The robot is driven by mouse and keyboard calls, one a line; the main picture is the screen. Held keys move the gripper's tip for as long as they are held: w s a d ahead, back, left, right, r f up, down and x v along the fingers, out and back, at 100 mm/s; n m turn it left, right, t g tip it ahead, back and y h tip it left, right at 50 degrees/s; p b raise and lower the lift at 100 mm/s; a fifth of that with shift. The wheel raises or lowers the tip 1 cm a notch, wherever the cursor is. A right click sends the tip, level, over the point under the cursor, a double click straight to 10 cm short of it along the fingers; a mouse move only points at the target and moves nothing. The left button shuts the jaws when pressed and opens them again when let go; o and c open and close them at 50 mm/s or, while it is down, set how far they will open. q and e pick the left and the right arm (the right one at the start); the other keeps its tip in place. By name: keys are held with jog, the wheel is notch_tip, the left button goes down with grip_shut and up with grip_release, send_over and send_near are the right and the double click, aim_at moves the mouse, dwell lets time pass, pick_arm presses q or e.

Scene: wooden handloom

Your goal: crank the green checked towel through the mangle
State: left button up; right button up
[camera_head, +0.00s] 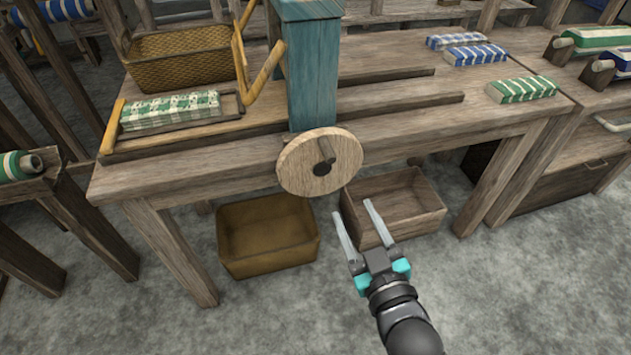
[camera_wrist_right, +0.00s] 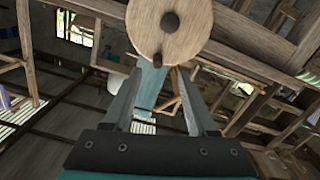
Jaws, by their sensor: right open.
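The green checked towel (camera_head: 170,109) lies folded in a shallow wooden tray (camera_head: 231,105) at the left of the bench. The mangle (camera_head: 312,70) is a blue-painted upright on the bench. Its round wooden crank wheel (camera_head: 297,172) is at the bench's front edge, with a short peg handle (camera_head: 326,149); the wheel also shows in the right wrist view (camera_wrist_right: 150,22). My right gripper (camera_head: 354,221) is open and empty, in front of and below the wheel, apart from it. In the right wrist view its fingers (camera_wrist_right: 158,88) stand wide apart. My left gripper is not in view.
A wicker basket (camera_head: 180,58) stands behind the tray. Blue and green checked cloths (camera_head: 522,89) lie on the bench at the right. A tan box (camera_head: 262,262) and a wooden crate (camera_head: 424,217) stand on the floor under the bench. The floor at the front is clear.

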aim_at(332, 161)
jog(key=b+x, duration=0.1)
jog(key=x, duration=0.3)
jog(key=r+b+x, duration=0.1)
jog(key=b+x, duration=0.1)
jog(key=x, duration=0.3)
jog(key=r+b+x, duration=0.1)
jog(key=b+x, duration=0.1)
jog(key=x, duration=0.2)
jog(key=shift+w+a+r, duration=0.25)
jog(key=shift+w+a, duration=0.05)
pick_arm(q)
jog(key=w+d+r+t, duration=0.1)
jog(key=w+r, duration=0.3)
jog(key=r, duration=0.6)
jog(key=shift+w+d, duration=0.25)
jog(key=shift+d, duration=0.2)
pick_arm(e)
jog(key=shift+w+a, duration=0.2)
jog(key=shift+w, duration=0.4)
grip_shut()
